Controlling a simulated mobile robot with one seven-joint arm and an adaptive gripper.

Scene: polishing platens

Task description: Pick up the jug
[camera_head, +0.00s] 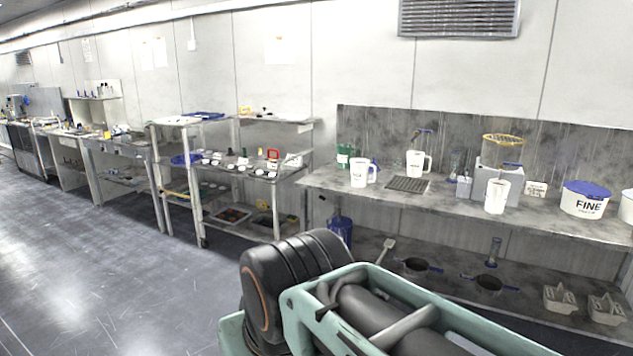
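A white jug (360,173) with a handle on its right stands upright near the front left edge of the grey bench (455,204). A second white jug (415,164) with a handle on its right stands further back, with a blue-handled item behind or in it. A third white vessel (496,197) stands in front of a grey apparatus; I cannot tell whether it is also a jug. Nothing touches the first jug. My arm fills the bottom middle, in front of the bench and apart from the jugs. My gripper's fingers are not visible.
A dark ribbed mat (408,184) lies between the jugs. A green container (345,155) stands behind the first jug. A white tub labelled FINE (586,200) is at right. Pans and grey caddies (560,298) sit on the lower shelf. Open floor (95,270) lies left.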

